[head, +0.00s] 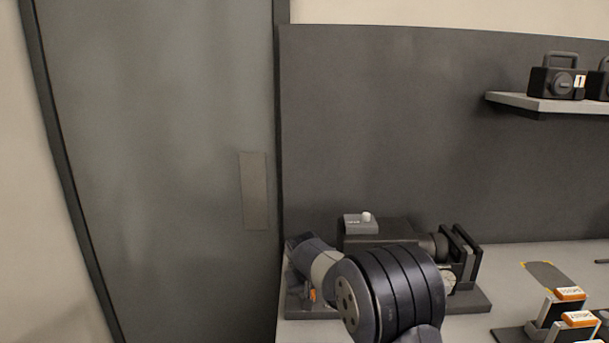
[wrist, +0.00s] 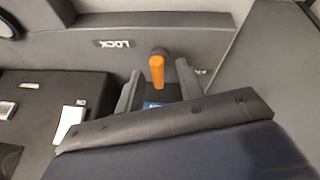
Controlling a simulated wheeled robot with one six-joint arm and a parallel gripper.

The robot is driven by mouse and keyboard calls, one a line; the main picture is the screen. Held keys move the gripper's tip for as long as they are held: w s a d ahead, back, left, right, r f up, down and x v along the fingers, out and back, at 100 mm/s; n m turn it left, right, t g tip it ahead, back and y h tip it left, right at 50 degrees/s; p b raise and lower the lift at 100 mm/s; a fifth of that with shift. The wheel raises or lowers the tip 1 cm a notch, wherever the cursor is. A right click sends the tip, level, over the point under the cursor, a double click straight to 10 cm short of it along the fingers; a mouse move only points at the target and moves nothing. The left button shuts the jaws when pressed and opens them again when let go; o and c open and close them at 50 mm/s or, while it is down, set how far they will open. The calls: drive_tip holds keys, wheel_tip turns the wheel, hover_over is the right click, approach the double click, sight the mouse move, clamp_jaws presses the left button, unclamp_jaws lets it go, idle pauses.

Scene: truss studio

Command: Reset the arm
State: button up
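My arm (head: 385,295) reaches over the left end of the grey worktop in the head view and hides my gripper's fingertips there. In the wrist view, my gripper (wrist: 159,84) is open, with one finger on either side of an orange lever (wrist: 157,70). Gaps show between the lever and both fingers, and I cannot tell whether it lies between the tips or just beyond them. The lever stands near a grey plate (wrist: 215,40) marked LOCK, which reads upside down. A bit of orange (head: 312,294) also shows beside my arm in the head view.
A dark camera-like device (head: 392,232) stands behind my arm, with a grey box (head: 360,227) on top. Orange-labelled blocks (head: 570,293) stand at the right on the worktop (head: 500,258). A shelf (head: 545,103) holds black handled units. A grey door (head: 165,150) is at left.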

drive_tip(key=shift+s+d+n+y+p, duration=0.1)
drive_tip(key=shift+n+y+p, duration=0.85)
drive_tip(key=shift+n, duration=1.75)
drive_tip(key=shift+y, duration=0.35)
drive_tip(key=shift+s+r, duration=0.1)
drive_tip(key=shift+r, duration=0.05)
